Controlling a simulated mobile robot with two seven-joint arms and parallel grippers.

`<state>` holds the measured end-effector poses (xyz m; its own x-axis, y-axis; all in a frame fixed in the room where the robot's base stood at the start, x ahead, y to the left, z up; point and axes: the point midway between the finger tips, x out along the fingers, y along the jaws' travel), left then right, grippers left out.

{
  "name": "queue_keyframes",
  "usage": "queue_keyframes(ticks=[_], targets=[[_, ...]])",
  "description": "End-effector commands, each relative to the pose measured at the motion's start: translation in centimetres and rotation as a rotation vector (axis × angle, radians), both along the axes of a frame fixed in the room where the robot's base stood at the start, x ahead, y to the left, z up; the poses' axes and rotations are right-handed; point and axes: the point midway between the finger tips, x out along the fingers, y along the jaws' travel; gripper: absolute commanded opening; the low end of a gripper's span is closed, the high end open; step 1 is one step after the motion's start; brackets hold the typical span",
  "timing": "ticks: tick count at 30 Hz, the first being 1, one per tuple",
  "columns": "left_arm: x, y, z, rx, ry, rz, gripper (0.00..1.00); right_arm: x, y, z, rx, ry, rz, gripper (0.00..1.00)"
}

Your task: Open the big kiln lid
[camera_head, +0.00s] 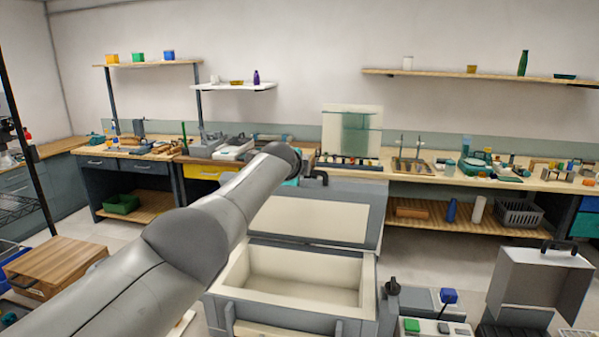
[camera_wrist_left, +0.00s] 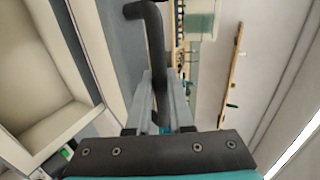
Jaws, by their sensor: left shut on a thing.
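The big kiln (camera_head: 228,292) is a grey box with a cream lining, and its empty inside shows in the head view. Its lid (camera_head: 312,222) stands raised at the back, cream inner face toward me. The dark lid handle (camera_head: 319,176) is at the lid's top edge, and it also shows as a bent bar in the left wrist view (camera_wrist_left: 152,28). My left gripper (camera_wrist_left: 161,85) is shut on the handle; in the head view my left arm hides its fingers. My right gripper is in neither view.
A workbench (camera_head: 445,176) with tools and a glass panel (camera_head: 353,135) stands behind the kiln. A control box (camera_head: 427,326) and an open grey case (camera_head: 540,280) are at the right. A wooden box (camera_head: 60,262) is at the left.

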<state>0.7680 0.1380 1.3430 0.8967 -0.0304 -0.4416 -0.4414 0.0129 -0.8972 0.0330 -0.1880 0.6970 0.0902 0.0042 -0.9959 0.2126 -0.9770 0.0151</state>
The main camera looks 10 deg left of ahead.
Motion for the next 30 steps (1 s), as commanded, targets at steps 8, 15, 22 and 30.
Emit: queue_keyframes(ticks=[8,15,22,30], targets=[[-0.05,-0.05,-0.19,-0.001,0.004,0.0,0.33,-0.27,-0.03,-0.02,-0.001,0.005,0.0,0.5],[-0.04,-0.03,-0.16,-0.001,0.004,0.0,0.5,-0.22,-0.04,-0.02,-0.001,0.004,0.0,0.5],[-0.07,0.02,-0.2,0.0,0.005,0.0,0.5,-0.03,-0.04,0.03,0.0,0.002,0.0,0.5],[-0.43,0.24,0.31,0.0,0.002,0.001,0.5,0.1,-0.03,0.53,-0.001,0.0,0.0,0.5]])
